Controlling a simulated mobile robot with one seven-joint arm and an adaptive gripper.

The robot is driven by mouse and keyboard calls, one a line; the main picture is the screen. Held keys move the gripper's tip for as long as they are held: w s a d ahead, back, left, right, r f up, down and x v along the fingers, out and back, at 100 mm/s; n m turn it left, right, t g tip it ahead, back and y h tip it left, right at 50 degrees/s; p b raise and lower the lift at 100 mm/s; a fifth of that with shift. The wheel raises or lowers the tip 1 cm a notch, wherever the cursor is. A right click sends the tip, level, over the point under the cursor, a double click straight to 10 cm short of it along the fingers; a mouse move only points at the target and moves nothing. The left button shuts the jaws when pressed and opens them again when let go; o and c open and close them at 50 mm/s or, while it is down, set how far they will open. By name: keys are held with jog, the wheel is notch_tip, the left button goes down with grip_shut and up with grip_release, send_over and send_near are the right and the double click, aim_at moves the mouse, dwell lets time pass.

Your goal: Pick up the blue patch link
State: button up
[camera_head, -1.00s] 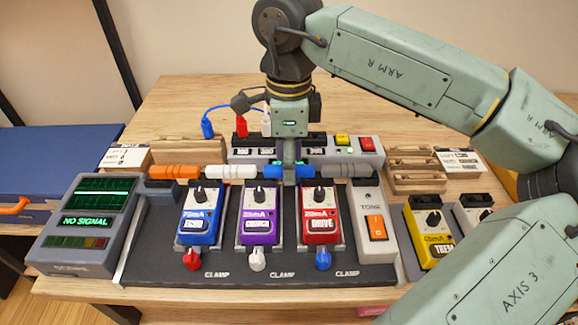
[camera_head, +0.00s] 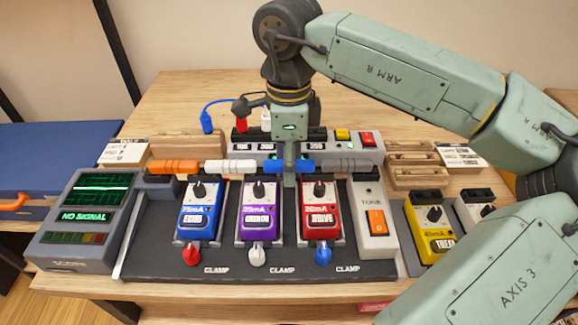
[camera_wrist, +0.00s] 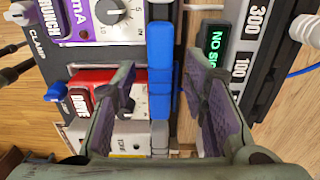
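The blue patch link (camera_head: 298,166) is a short bar in a row of coloured links behind the pedals. In the wrist view the blue patch link (camera_wrist: 160,60) runs upright through the middle of the picture. My gripper (camera_head: 289,172) is over the link in the head view and hides part of it. In the wrist view my gripper (camera_wrist: 164,84) is open, one finger on each side of the link, with visible gaps. The link's underside is hidden.
Orange (camera_head: 174,167), white (camera_head: 228,167) and grey (camera_head: 346,165) links share the row. A red pedal (camera_head: 321,212) and a purple pedal (camera_head: 259,212) stand just in front. A power unit (camera_head: 372,154) stands close behind. Bare table lies farther back.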

jog(key=shift+c, duration=0.4)
grip_shut()
dwell(0.4)
